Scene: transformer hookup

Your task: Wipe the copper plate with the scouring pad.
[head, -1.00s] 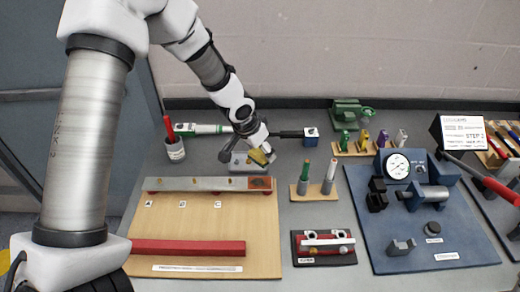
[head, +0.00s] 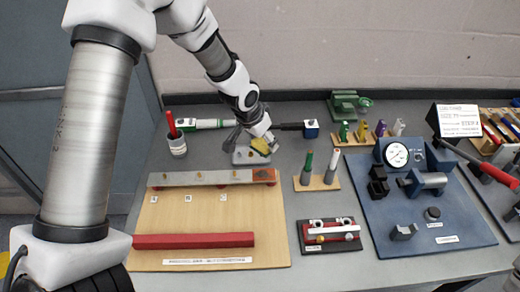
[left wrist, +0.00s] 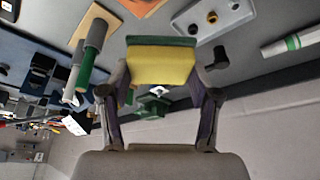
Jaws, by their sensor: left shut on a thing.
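The scouring pad (head: 261,146), yellow with a green face, is held between the fingers of my left gripper (head: 264,143). In the left wrist view the pad (left wrist: 160,66) spans the gap between both fingers. The copper plate (head: 265,175) appears to be the orange-brown piece at the right end of a long grey bar on the wooden board. The pad is behind this end in the head view and looks raised and apart from it. My right gripper is not in view.
A grey block with dark holes (head: 243,157) lies just behind the bar. A small stand with green and white-tipped pens (head: 318,182) is to the right. A red bar (head: 194,241) lies on the wooden board (head: 235,215). A blue fixture board (head: 455,225) fills the right.

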